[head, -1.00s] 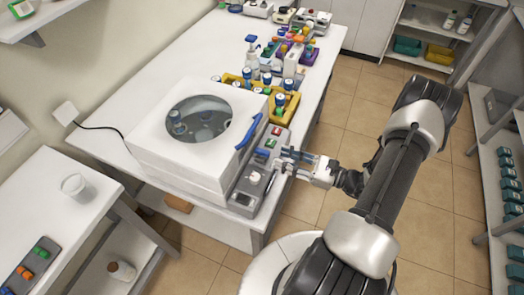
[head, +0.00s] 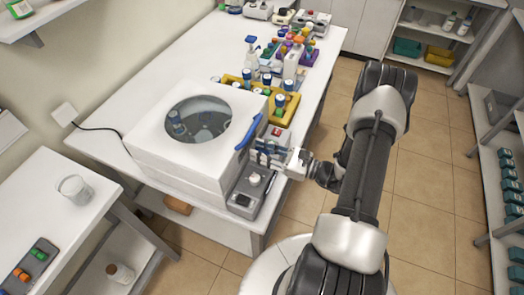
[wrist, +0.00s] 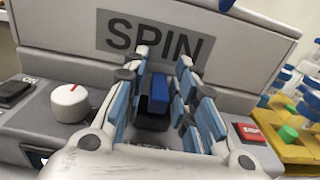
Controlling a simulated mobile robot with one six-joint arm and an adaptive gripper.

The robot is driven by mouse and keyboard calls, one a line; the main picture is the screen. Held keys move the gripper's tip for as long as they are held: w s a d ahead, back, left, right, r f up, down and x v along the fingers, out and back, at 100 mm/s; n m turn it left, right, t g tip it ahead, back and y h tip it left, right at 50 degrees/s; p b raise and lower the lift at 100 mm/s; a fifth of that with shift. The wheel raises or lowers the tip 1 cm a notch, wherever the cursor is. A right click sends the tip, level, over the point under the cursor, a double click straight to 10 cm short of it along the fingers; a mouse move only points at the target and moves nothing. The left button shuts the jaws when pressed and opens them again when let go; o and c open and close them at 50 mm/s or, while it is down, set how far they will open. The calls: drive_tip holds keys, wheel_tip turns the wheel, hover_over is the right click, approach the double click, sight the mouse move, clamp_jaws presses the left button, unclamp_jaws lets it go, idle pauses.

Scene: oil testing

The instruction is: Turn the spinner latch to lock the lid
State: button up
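The spinner (head: 180,150) is a white box with a round window in its lid (head: 205,112) and a blue handle (head: 248,132) at the lid's front right. The lid looks down. In the wrist view, a blue and black latch (wrist: 159,92) stands in front of the grey SPIN label (wrist: 125,32). My gripper (head: 264,151) is over the spinner's front panel. In the wrist view, my gripper (wrist: 162,75) is open, with one finger on each side of the latch. Gaps show beside the latch, and I cannot tell whether either finger touches it. The gripper hides the latch in the head view.
A white knob (head: 255,179) is left of my gripper in the wrist view. A red button (wrist: 248,132) is close to its right. A yellow rack (head: 262,118) with bottles stands behind the spinner. Open floor (head: 425,190) lies right of my arm.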

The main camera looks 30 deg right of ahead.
clamp_jaws()
drive_tip(key=shift+m+t+h, duration=0.3)
drive_tip(key=m+t+h, duration=0.1)
drive_tip(key=m+h, duration=0.1)
drive_tip(key=h, duration=0.1)
drive_tip(key=m+t+h, duration=0.1)
drive_tip(key=m+h, duration=0.1)
drive_tip(key=h, duration=0.1)
drive_tip(key=shift+a+f+t, duration=0.1)
drive_tip(key=shift+a+t, duration=0.05)
drive_tip(key=shift+t, duration=0.15)
drive_tip(key=m+h+b, duration=0.2)
drive_tip(key=h, duration=0.1)
drive_tip(key=shift+f+t, duration=0.1)
drive_tip(key=shift+t, duration=0.2)
drive_tip(key=shift+m+h, duration=0.3)
drive_tip(key=shift+h, duration=0.1)
drive_tip(key=shift+r+h+b, duration=0.2)
drive_tip(key=shift+h+b, duration=0.1)
drive_tip(key=shift+b, duration=0.15)
drive_tip(key=shift+o, duration=1.4)
unclamp_jaws()
